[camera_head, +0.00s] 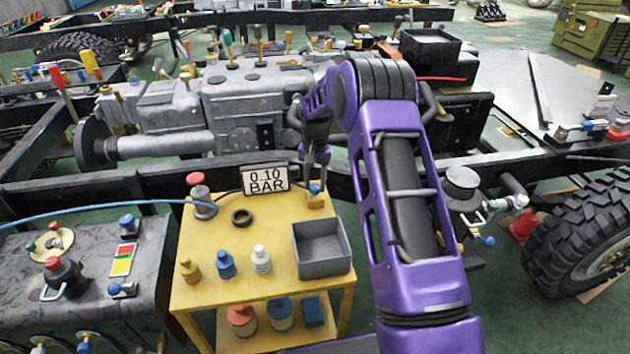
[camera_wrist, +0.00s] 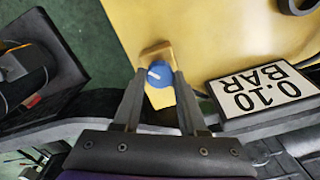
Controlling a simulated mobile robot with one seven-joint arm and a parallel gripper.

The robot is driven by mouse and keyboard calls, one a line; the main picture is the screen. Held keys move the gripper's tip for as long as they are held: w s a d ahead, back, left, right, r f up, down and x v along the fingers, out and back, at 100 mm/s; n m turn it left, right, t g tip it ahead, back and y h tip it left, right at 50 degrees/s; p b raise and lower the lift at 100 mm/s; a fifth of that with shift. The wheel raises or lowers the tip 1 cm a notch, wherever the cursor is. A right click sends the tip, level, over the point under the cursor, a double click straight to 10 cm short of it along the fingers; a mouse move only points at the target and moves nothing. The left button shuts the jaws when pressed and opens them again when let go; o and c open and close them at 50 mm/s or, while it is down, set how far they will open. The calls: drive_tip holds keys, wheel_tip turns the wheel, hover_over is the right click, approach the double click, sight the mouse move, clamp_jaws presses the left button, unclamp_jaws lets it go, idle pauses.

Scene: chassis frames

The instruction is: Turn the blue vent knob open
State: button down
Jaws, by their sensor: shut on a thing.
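The blue vent knob (camera_wrist: 160,74) has a white pointer mark and sits on a small wooden block (camera_wrist: 158,97) at the edge of the yellow table. In the head view the knob (camera_head: 315,188) shows at the table's back right corner. My gripper (camera_wrist: 162,80) is shut on the knob, with one dark finger on each side of it. In the head view my gripper (camera_head: 316,163) reaches down to the knob from above. A sign reading 0.10 BAR (camera_head: 265,179) stands just left of it.
The yellow table (camera_head: 215,285) also carries a red-topped valve (camera_head: 200,195), a black ring (camera_head: 242,216), three small bottles and a grey open bin (camera_head: 322,248). The dark chassis rail (camera_head: 110,190) runs close behind the table. A blue hose (camera_head: 100,206) crosses at left.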

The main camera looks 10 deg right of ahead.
sight(315, 186)
drive_tip(key=n, duration=0.5)
drive_tip(key=shift+n+p, duration=0.3)
drive_tip(key=shift+n, duration=2.2)
drive_tip(key=shift+c, duration=2.2)
unclamp_jaws()
wheel_tip(315, 186, up, 17)
drive_tip(key=p, duration=0.2)
drive_tip(key=shift+r, duration=0.2)
